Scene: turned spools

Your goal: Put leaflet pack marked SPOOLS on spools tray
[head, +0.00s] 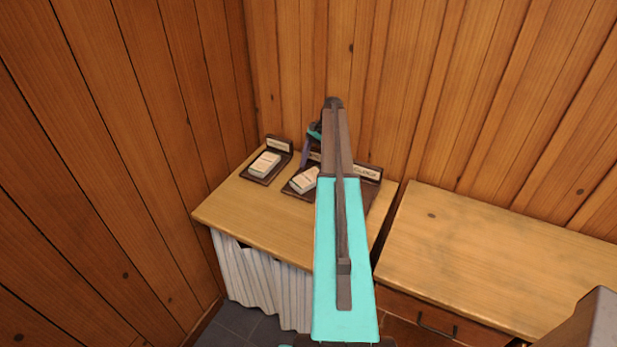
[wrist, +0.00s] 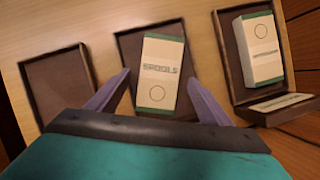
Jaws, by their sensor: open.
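The leaflet pack marked SPOOLS (wrist: 160,72) is white with green ends and lies in a dark middle tray (wrist: 128,45) in the wrist view. In the head view a white pack (head: 304,180) lies in the middle, partly behind my arm. My gripper (wrist: 158,78) is open, its two purple fingers apart on either side of the pack's near part. I cannot tell how far above it they are. One finger of my gripper (head: 305,154) shows in the head view. Which tray is the spools tray I cannot read; my arm hides part of the signs.
In the wrist view an empty dark tray (wrist: 58,88) is at left, and a tray (wrist: 226,60) with another green-ended pack (wrist: 260,48) and a sign is at right. The wooden table (head: 240,215) stands in a corner against plank walls. A drawer unit (head: 480,250) with a bare top is at right.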

